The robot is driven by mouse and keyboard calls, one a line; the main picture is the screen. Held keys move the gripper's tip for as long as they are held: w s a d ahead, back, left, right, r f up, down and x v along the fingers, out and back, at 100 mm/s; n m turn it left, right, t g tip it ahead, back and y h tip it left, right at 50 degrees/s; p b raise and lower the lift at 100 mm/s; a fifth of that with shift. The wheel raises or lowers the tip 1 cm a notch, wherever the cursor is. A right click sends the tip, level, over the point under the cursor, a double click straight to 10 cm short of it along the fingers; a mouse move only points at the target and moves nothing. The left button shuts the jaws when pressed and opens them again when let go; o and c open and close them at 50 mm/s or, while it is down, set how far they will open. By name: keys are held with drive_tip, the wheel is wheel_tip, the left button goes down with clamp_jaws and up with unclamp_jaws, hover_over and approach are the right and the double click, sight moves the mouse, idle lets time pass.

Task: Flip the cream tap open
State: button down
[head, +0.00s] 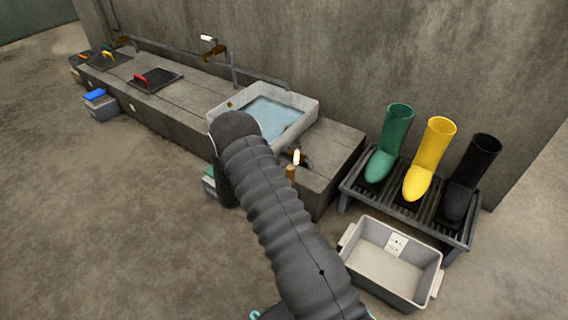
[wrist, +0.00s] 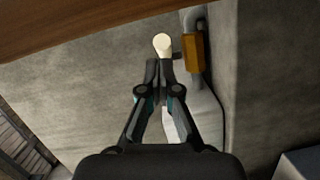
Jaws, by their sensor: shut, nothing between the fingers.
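The cream tap handle (wrist: 162,43) has a round end and shows just beyond my fingertips in the wrist view. An orange-brown valve body (wrist: 194,52) on a grey pipe (wrist: 194,18) is to its right. My gripper (wrist: 158,66) is shut and empty, its tips close to the cream end; I cannot tell whether they touch. In the head view my arm hides the gripper. There, a cream piece (head: 297,156) shows beside my arm at the trough's near end, and another pale handle (head: 207,38) sits on the wall pipe. I cannot tell which matches the wrist view.
A white basin (head: 307,106) of water sits on the long grey trough (head: 340,150). A rack (head: 430,222) with green, yellow and black boots stands right, behind an empty grey crate (head: 425,255). A brown board (wrist: 85,32) crosses the wrist view's top. Open floor lies left.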

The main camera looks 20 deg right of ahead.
drive_tip(key=shift+s+a+r+b, duration=0.1)
drive_tip(key=shift+s+a+b, duration=0.1)
drive_tip(key=shift+s+a, duration=0.8)
drive_tip(key=shift+s+a+r+b, duration=0.1)
drive_tip(key=shift+s+a+b, duration=0.05)
drive_tip(key=shift+s+a, duration=0.8)
drive_tip(key=shift+s+d, duration=0.15)
